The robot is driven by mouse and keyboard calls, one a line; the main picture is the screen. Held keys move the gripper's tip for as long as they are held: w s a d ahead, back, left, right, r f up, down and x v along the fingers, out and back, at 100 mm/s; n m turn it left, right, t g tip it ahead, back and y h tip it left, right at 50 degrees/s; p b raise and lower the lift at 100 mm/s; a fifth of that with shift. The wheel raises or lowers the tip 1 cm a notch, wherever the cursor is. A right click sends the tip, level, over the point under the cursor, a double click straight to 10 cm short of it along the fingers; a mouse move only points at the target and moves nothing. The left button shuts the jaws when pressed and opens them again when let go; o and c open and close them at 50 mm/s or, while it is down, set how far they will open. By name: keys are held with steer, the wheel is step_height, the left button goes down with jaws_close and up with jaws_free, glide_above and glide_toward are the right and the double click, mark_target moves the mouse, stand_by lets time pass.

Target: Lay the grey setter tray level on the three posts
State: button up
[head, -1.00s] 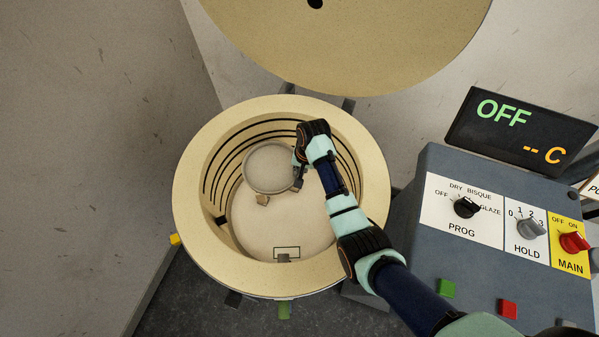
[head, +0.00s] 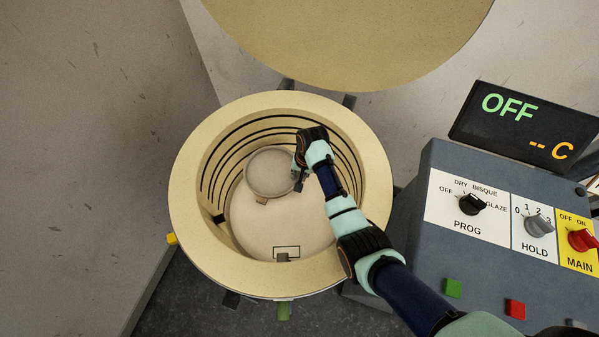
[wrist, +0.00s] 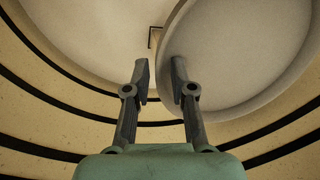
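The round grey setter tray (head: 270,173) is inside the kiln, toward the back left of the chamber. My gripper (head: 298,174) reaches in from the right at the tray's right rim. In the wrist view, the fingers of my gripper (wrist: 160,68) straddle the rim of the tray (wrist: 235,50), one on each side. One post (head: 283,257) stands clear near the front. A second post (head: 262,201) shows partly below the tray's front edge. A dark block (head: 298,186), perhaps another post, shows below my gripper. I cannot tell whether the tray touches any post.
The kiln's wide rim (head: 190,205) surrounds the chamber, and dark heating grooves line its wall. The open lid (head: 350,40) is above and behind. A control box (head: 400,230) with knobs stands at the right; its display (head: 525,125) reads OFF. The front chamber floor is mostly clear.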

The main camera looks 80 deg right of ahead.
step_height(320, 180, up, 13)
steer(key=s+p, duration=0.2)
steer(key=p, duration=0.3)
steer(key=shift+f, duration=0.15)
